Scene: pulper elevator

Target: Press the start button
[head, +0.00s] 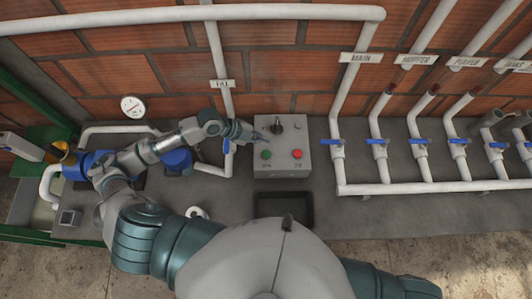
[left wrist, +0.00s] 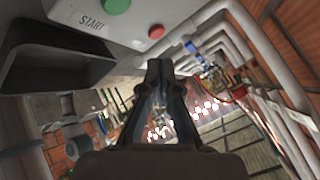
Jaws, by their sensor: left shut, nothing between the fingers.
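The grey control box (head: 283,170) stands on the counter against the brick wall. The green button (head: 266,154) is on the left of its face, and the red button (head: 297,154) is on the right. In the left wrist view the green button (left wrist: 117,5) is cut by the top edge, near the label START (left wrist: 92,21); the red button (left wrist: 156,32) is beside it. My left gripper (head: 262,137) is shut and empty, reaching in from the left just above the green button in the picture. Its closed fingers also show in the left wrist view (left wrist: 158,72). Contact with the box cannot be made out. My right gripper is out of view.
A dark selector knob (head: 277,126) sits on the box's upper part. A black tray (head: 284,206) is below the box. White pipes (head: 420,187) with blue valve handles (head: 376,141) run to the right. A pressure gauge (head: 132,106) stands at left.

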